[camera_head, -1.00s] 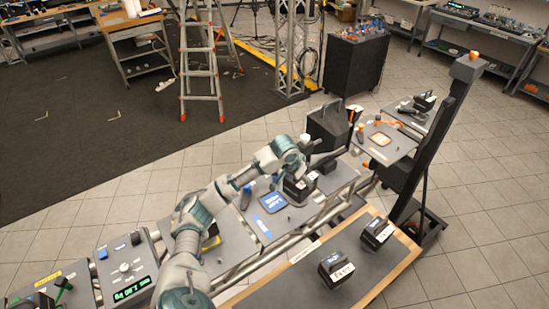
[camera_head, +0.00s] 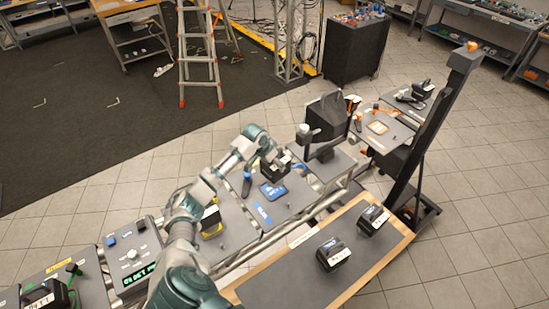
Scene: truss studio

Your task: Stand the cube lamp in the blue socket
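The blue socket (camera_head: 268,195) is a blue-rimmed dark pad with white lettering on the grey bench row. A dark cube lamp (camera_head: 272,168) shows just beyond the socket in the picture, at the end of my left arm. My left gripper (camera_head: 284,157) is at the top of this lamp and appears shut on it; its fingertips are small and partly hidden. The lamp looks about upright; I cannot tell how far above the socket it is. My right gripper is not in view.
Two similar dark cubes, one nearer (camera_head: 333,254) and one farther (camera_head: 373,220), stand on the wood-edged table (camera_head: 290,285). A yellow-based cube (camera_head: 211,222) stands left of the socket. A black post (camera_head: 436,135) rises at right. An orange-rimmed pad (camera_head: 377,127) lies beyond.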

